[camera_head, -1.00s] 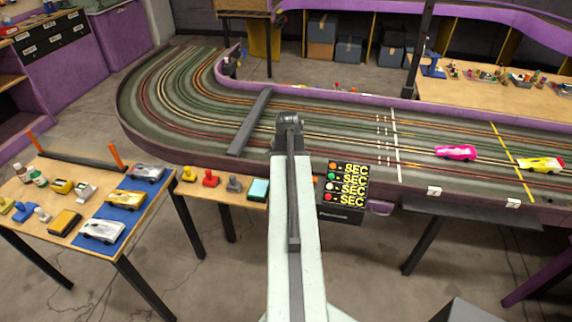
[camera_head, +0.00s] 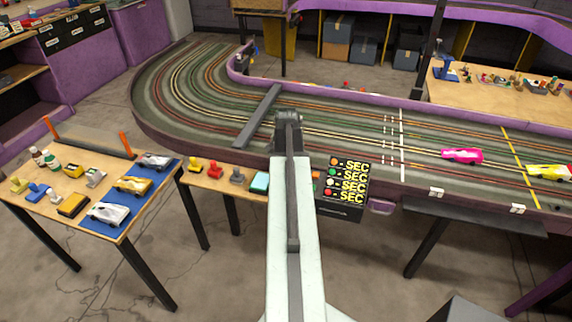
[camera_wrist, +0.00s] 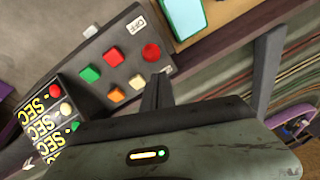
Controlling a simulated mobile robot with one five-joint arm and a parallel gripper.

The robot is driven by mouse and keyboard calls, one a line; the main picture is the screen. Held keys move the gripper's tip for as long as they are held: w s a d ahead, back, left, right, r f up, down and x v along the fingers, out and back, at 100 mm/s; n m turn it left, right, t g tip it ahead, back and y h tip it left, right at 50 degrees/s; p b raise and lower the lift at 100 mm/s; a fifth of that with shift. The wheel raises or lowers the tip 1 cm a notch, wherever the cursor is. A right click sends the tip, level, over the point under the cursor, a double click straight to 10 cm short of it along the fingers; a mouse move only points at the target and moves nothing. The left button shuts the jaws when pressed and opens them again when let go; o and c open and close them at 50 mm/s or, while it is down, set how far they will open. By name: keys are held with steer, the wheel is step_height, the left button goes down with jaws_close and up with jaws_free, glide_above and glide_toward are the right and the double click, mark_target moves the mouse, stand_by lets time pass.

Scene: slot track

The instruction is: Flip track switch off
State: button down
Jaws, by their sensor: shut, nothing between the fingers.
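A dark control panel (camera_wrist: 112,82) fills the upper left of the wrist view. It carries a large round red button (camera_wrist: 151,52), square green (camera_wrist: 90,73), red (camera_wrist: 114,57) and orange buttons (camera_wrist: 116,95), and a small white button. A white label reading OFF (camera_wrist: 138,23) is at its upper edge, and another small label sits near its right edge. I cannot tell which part is the track switch. My gripper (camera_wrist: 157,80) is shut and empty, its tips near the panel's right edge; contact cannot be told. In the head view my arm hides the panel and gripper.
A display with yellow SEC lettering (camera_head: 345,185) stands to the right of my arm. A teal-topped item (camera_head: 260,182) lies on the narrow shelf to its left. The slot track (camera_head: 200,95) runs behind, with a pink car (camera_head: 462,156). A car table (camera_head: 90,215) stands left.

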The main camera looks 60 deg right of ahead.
steer(key=shift+s+d, duration=0.1)
steer(key=s+a+r+p, duration=0.4)
steer(key=a+r+p, duration=0.2)
steer(key=r+p, duration=0.2)
steer(key=shift+a+r+p, duration=0.25)
steer(key=shift+r+p, duration=0.1)
steer(key=shift+p, duration=0.05)
steer(key=shift+s, duration=0.1)
